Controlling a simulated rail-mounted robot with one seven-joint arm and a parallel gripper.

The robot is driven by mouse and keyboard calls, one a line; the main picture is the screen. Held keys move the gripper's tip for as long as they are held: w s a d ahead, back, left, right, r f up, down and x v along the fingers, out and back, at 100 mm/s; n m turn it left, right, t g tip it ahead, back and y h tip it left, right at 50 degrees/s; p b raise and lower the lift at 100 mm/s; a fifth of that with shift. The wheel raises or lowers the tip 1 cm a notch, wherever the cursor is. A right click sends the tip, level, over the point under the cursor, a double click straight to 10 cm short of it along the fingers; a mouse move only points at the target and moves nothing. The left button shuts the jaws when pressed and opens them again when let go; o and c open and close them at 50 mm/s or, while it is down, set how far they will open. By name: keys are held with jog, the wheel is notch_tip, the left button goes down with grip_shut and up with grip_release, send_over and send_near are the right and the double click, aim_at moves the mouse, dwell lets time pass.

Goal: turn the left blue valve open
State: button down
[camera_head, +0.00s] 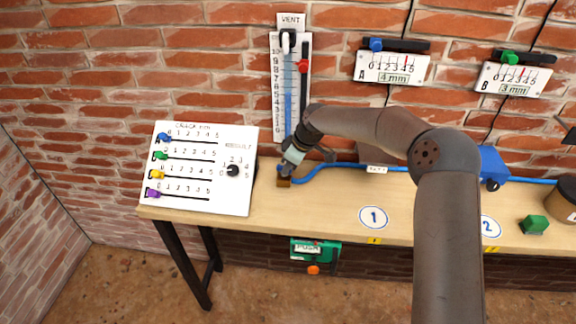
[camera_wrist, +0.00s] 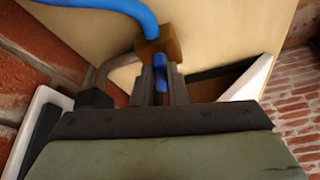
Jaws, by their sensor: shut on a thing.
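The left blue valve's handle (camera_wrist: 161,72) shows between my gripper's fingers in the wrist view, as a narrow upright blue strip. My gripper (camera_wrist: 161,88) is shut on this handle. The valve's brass body (camera_wrist: 158,47) lies just beyond the fingertips, with a blue hose (camera_wrist: 120,8) running into it. In the head view my gripper (camera_head: 286,176) is at the bench's back, over the brass body (camera_head: 284,183). There my gripper hides the handle. How far the valve is turned I cannot tell.
A white panel with coloured sliders (camera_head: 200,168) stands left of my gripper. A vertical gauge (camera_head: 290,90) is on the brick wall behind. The blue hose (camera_head: 335,165) runs right to a blue device (camera_head: 493,166). The wooden bench (camera_head: 325,205) has free room in front.

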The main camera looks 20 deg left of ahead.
jog(key=shift+w+n+g, duration=0.25)
jog(key=shift+n+g, duration=0.45)
jog(key=shift+n, duration=0.9)
jog(key=c, duration=1.4)
grip_release()
jog(key=shift+c, duration=0.2)
jog(key=b+v, duration=0.2)
jog(key=v, duration=1.5)
jog(key=shift+r, duration=0.3)
